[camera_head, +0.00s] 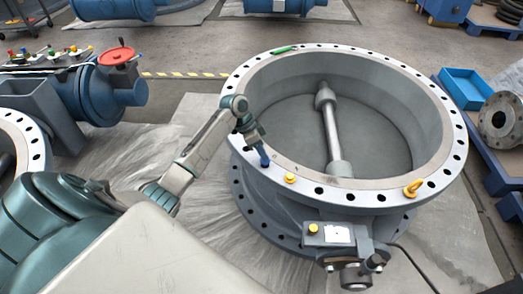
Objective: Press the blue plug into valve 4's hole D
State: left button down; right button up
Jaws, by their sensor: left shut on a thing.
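The large grey butterfly valve (310,205) stands upright at the centre right, its open bore facing up and its top flange ringed with holes. My left gripper (261,150) is at the left front part of this flange. It is shut on the blue plug (265,161), which points down at the flange rim. The plug's lower end is at a hole or just over it; I cannot tell how deep it sits. A yellow plug (290,178) is in the rim just to the right of it. Hole letters and the valve number are not readable. My right gripper is not in view.
A yellow eye bolt (412,188) stands on the flange at right front, and a green piece (284,50) lies at its back left. An actuator box (333,236) juts from the valve's front. A blue valve with a red handwheel (117,53) is at left. A blue bin (465,88) is at right.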

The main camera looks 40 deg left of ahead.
pick_arm(q)
jog(key=shift+f, duration=0.75)
jog(key=shift+r+p, duration=0.1)
jog(key=shift+p, duration=0.25)
dwell(0.6)
jog(key=shift+f, duration=0.3)
dwell(0.4)
jog(key=shift+s+f+b, duration=0.1)
jog(key=shift+f+b, duration=0.2)
jog(key=shift+f, duration=0.1)
jog(key=c, duration=1.4)
grip_release()
jog(key=shift+o, duration=1.2)
jog(key=o, duration=0.5)
